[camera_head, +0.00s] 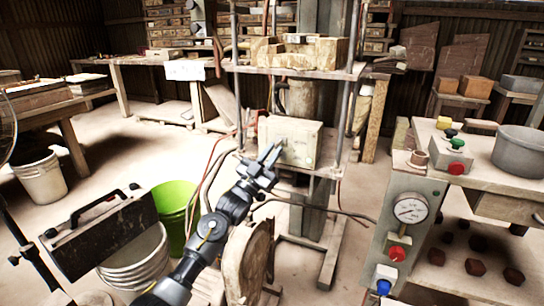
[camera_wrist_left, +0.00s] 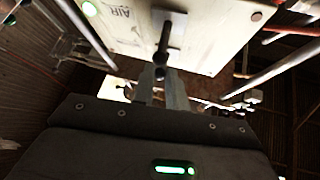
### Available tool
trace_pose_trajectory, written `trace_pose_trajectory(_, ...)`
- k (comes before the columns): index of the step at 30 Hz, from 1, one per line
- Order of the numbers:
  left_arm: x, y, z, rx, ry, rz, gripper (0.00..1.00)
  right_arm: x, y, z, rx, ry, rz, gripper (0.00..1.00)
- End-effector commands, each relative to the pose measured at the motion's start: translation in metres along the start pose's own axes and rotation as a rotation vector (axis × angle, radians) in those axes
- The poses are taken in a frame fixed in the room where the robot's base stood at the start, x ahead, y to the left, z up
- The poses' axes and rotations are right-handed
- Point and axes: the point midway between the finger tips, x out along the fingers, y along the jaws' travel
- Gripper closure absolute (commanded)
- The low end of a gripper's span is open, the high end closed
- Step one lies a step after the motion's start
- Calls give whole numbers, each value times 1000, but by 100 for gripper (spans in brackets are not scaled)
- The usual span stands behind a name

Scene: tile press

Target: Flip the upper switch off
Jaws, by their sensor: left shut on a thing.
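A pale box (camera_head: 302,146) is mounted on the frame of the press, and my left gripper (camera_head: 272,156) reaches its front face. In the left wrist view the box's panel (camera_wrist_left: 215,40) bears the letters "AIR" and a lit green lamp (camera_wrist_left: 90,8). A dark switch lever (camera_wrist_left: 164,38) stands out from a slot in this panel, its rounded tip between the fingers of my left gripper (camera_wrist_left: 158,78). The gripper is shut on the lever. In the head view the lever is hidden by the gripper. My right gripper is not in view.
A control post at the right carries a gauge (camera_head: 411,209), a red button (camera_head: 397,253) and a blue button (camera_head: 385,282). A green bucket (camera_head: 174,205) and a white bucket (camera_head: 40,176) stand at the left. Cables hang beside the box.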

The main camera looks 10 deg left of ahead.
Motion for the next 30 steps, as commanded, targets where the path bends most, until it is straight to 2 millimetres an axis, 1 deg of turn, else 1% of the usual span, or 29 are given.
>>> trace_pose_trajectory(4, 0, 0, 0, 1, 2, -1, 100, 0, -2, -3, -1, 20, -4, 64)
trace_pose_trajectory(13, 0, 0, 0, 1, 2, -1, 100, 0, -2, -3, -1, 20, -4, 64)
trace_pose_trajectory(14, 0, 0, 0, 1, 2, -1, 82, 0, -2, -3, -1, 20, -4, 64)
trace_pose_trajectory(18, 0, 0, 0, 1, 2, -1, 64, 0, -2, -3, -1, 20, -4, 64)
trace_pose_trajectory(26, -1, 0, 0, 1, 2, 0, 64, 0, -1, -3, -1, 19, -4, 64)
trace_pose_trajectory(28, -4, 0, 1, 1, 1, 0, 64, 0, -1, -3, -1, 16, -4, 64)
trace_pose_trajectory(30, -12, 0, 2, 1, -1, -1, 64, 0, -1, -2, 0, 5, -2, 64)
